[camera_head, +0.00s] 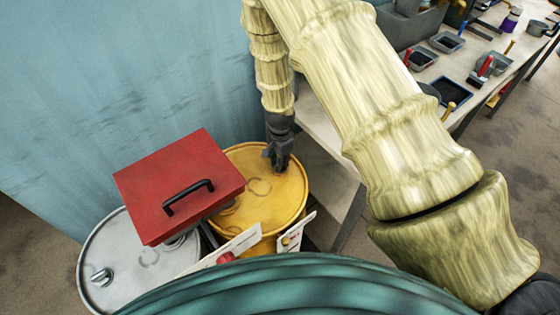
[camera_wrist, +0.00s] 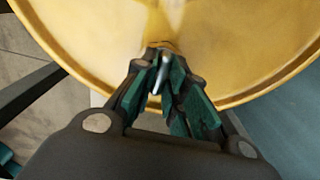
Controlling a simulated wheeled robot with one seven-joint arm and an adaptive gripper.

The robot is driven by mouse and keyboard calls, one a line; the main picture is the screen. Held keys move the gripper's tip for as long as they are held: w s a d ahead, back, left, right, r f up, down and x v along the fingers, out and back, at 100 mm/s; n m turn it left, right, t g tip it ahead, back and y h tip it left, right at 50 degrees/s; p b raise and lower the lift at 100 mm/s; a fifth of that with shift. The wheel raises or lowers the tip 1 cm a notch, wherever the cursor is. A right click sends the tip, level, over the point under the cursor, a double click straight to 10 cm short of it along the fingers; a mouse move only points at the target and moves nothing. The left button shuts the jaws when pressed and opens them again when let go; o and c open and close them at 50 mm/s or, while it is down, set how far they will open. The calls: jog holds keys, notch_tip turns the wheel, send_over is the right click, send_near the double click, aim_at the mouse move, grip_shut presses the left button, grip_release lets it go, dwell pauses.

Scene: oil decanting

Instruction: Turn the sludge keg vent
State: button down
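A yellow keg (camera_head: 285,190) stands against the blue wall, and its lid (camera_wrist: 240,50) fills the upper wrist view. My gripper (camera_head: 277,160) reaches down onto the lid near its back edge. In the wrist view, the green-padded fingers of my gripper (camera_wrist: 162,68) converge around a small silver vent lever (camera_wrist: 158,76) and appear shut on it. The fingers hide the vent's base, and contact on both sides is hard to see. A grey keg (camera_head: 125,260) at the left has its own silver vent (camera_head: 102,277). I cannot read which keg is labelled sludge.
A red box (camera_head: 180,185) with a black handle sits above the kegs, left of my gripper. White signs (camera_head: 232,247) and a red knob (camera_head: 226,258) stand in front. A workbench (camera_head: 490,60) with trays and tools is at the right.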

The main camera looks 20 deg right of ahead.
jog(key=shift+n, duration=0.3)
jog(key=n+b, duration=0.1)
jog(key=n, duration=0.2)
jog(key=shift+n, duration=0.3)
jog(key=n+b, duration=0.1)
jog(key=n, duration=0.3)
jog(key=shift+n, duration=0.3)
jog(key=n, duration=0.4)
jog(key=shift+n+b, duration=0.3)
jog(key=shift+n, duration=2.2)
jog(key=c, duration=1.4)
grip_release()
jog(key=shift+c, duration=0.2)
